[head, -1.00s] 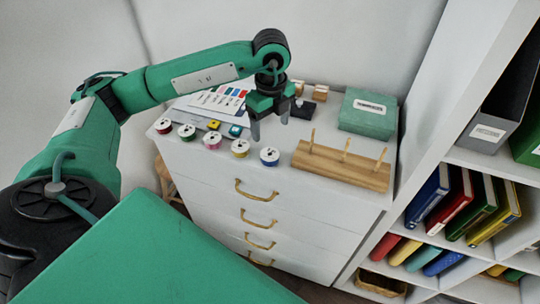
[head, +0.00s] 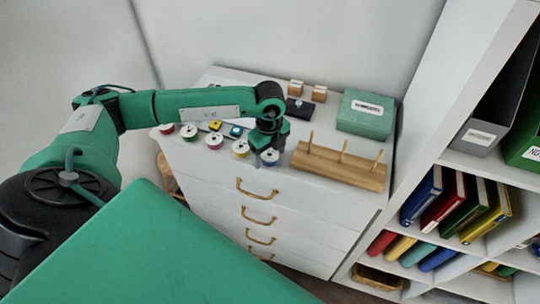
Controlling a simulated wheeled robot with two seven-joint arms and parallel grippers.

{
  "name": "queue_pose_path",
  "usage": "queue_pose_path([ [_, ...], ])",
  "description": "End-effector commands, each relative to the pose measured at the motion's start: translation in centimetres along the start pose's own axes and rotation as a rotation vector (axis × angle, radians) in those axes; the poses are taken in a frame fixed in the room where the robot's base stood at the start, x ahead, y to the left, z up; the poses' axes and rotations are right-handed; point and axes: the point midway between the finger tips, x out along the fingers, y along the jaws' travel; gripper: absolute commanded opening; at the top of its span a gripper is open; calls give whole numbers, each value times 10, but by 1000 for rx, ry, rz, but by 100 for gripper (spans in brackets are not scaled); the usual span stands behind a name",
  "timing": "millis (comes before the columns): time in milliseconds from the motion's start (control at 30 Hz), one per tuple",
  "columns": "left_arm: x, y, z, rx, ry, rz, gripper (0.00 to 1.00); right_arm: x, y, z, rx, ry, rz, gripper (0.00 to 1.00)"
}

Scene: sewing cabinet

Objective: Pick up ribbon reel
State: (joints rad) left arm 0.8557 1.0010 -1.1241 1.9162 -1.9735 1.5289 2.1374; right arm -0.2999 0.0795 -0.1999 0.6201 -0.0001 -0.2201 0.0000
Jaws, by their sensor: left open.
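My left gripper (head: 266,152) is open and points down at the blue reel, at the right end of the row. Its fingers hang around or just behind that reel; I cannot tell whether they touch it. A wooden stand (head: 340,165) with three upright pegs stands right of the gripper. My right gripper is not in view.
A green labelled box (head: 366,114) stands at the back right. A white shelf with binders and books rises on the right. The cabinet's drawers (head: 290,215) are shut.

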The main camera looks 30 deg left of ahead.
Motion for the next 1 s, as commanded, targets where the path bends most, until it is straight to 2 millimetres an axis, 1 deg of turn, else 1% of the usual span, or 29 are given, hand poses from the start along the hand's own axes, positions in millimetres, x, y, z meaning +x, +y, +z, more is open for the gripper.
queue_pose_path([
  [67, 0, 0, 0, 0, 0, 0, 74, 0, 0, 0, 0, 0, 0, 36],
  [100, 0, 0, 0, 0, 0, 0, 66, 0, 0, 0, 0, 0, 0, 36],
  [167, 0, 0, 0, 0, 0, 0, 54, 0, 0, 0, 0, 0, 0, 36],
  [300, 0, 0, 0, 0, 0, 0, 27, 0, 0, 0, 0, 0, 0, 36],
  [567, -1, 0, 0, 0, 0, 0, 26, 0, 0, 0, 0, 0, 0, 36],
  [733, -8, 0, 0, -1, 1, -1, 26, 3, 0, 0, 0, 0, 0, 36],
  [867, -23, -1, 0, 0, 0, -4, 26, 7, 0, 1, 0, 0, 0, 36],
  [967, -43, -1, 0, 0, 0, -5, 26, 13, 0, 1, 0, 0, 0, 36],
  [1000, -53, -1, 0, 1, 0, -6, 26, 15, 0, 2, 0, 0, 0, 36],
])
